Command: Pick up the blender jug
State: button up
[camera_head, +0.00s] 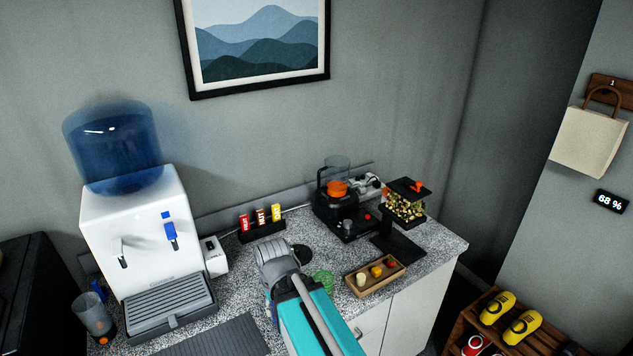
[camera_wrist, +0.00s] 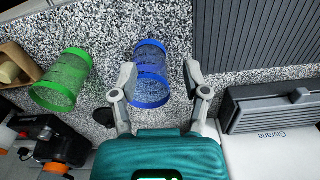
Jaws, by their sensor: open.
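A clear jug with an orange lower part and a dark handle (camera_head: 337,172) stands on a black appliance (camera_head: 345,217) at the back of the counter; it looks like the blender jug. Another clear container with an orange-red bottom (camera_head: 95,316) stands at the far left, beside the water dispenser. My gripper (camera_wrist: 160,72) is open and empty, its fingers either side of a blue see-through cup (camera_wrist: 150,88) in the wrist view. I cannot tell whether they touch it. In the head view my arm hides the fingers and most of that cup.
A green cup (camera_head: 323,281) and a wooden tray (camera_head: 374,286) with small items stand right of my arm. The white water dispenser (camera_head: 142,235) is on the left. A dark ribbed mat (camera_head: 215,340) lies in front. A three-bottle rack (camera_head: 262,231) is behind.

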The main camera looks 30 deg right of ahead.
aim_at(333, 179)
jog(key=u, duration=0.4)
jog(key=k, duration=1)
jog(key=z, duration=0.8)
jog(key=i, duration=1)
